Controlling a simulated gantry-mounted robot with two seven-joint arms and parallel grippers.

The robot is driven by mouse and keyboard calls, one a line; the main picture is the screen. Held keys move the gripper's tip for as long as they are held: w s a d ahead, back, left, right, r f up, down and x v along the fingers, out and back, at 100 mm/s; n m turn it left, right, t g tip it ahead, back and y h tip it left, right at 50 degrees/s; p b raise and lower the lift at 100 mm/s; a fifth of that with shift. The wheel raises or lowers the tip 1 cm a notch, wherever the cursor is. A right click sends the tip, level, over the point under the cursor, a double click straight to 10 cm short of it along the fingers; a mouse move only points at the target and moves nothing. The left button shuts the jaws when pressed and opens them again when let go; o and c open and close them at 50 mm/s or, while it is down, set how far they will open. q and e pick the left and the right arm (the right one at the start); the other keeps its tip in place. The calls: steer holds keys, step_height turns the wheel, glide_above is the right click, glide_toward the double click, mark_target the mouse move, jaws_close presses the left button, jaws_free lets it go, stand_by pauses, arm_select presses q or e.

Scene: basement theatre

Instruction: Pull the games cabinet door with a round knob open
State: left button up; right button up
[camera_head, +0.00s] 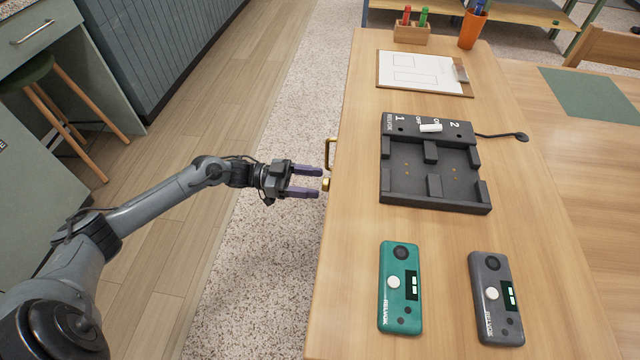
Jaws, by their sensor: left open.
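The light wood cabinet (345,250) runs along the middle of the head view, seen from above, so the face of its door is hidden. A small round brass knob (326,184) sticks out from its left side. A brass bar handle (328,153) sticks out from the same side, just beyond the knob. My left gripper (320,181) is open, its two purple fingers pointing right at the knob. The fingertips are very close to the knob, one on its far side and one on its near side; I cannot tell whether they touch it. My right gripper is out of view.
On the top are a black dock (430,200) with a cable, a teal device (400,300), a grey device (495,300), a clipboard (400,85), a pen holder (410,34) and an orange cup (470,28). A green stool (28,72) stands left. Floor beside the cabinet is clear.

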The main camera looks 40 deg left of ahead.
arm_select(q)
steer(key=shift+x, duration=1.3)
jaws_close()
